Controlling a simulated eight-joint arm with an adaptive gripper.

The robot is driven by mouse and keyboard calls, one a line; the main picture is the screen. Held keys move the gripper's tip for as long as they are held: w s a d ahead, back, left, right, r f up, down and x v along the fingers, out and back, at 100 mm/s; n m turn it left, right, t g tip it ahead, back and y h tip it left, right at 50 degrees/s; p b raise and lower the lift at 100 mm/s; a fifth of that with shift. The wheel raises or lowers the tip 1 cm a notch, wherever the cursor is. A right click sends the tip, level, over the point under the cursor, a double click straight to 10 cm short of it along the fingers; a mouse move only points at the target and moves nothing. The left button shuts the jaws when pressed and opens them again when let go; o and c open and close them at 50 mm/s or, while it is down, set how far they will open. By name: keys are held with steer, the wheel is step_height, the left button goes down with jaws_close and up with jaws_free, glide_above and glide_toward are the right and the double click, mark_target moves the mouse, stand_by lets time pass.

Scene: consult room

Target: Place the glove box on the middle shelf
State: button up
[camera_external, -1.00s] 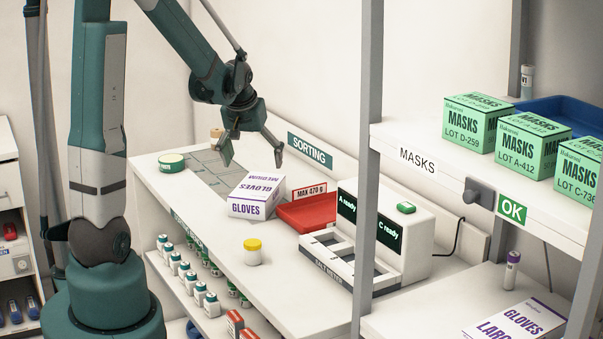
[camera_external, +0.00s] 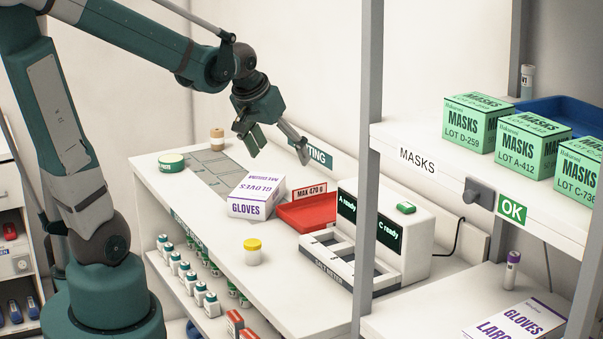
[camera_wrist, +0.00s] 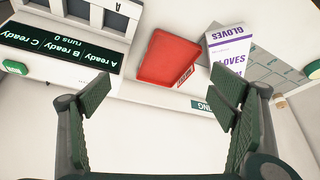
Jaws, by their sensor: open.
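The glove box (camera_external: 254,196), white with purple GLOVES lettering, lies on the white counter beside the red tray. It also shows at the upper right of the wrist view (camera_wrist: 229,45), partly behind a finger. My gripper (camera_external: 277,152) is open and empty, in the air above and behind the box and tray. In the wrist view my gripper (camera_wrist: 165,118) has its fingers wide apart with nothing between them. The shelf unit on the right has an upper board (camera_external: 450,178) labelled MASKS. A lower board (camera_external: 420,313) bears another box marked GLOVES LARGE (camera_external: 515,322).
The red tray (camera_external: 309,212) sits between the box and the white device (camera_external: 410,232) with ready screens. A yellow-capped jar (camera_external: 253,252) stands near the counter front. Several green mask boxes (camera_external: 478,122) occupy the upper board. A grey shelf post (camera_external: 368,150) rises beside the device.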

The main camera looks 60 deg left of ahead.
steer(key=s+d+r+m+t+h, duration=0.1)
steer(key=s+d+m, duration=0.1)
steer(key=s+d, duration=0.4)
steer(key=s+d+r+m+h, duration=0.1)
steer(key=s+d, duration=0.4)
steer(key=d, duration=0.7)
steer(key=shift+s+m+t, duration=0.35)
steer(key=shift+m+t, duration=0.05)
steer(key=shift+m, duration=0.4)
steer(key=shift+o, duration=0.5)
steer(key=shift+a+r, duration=0.1)
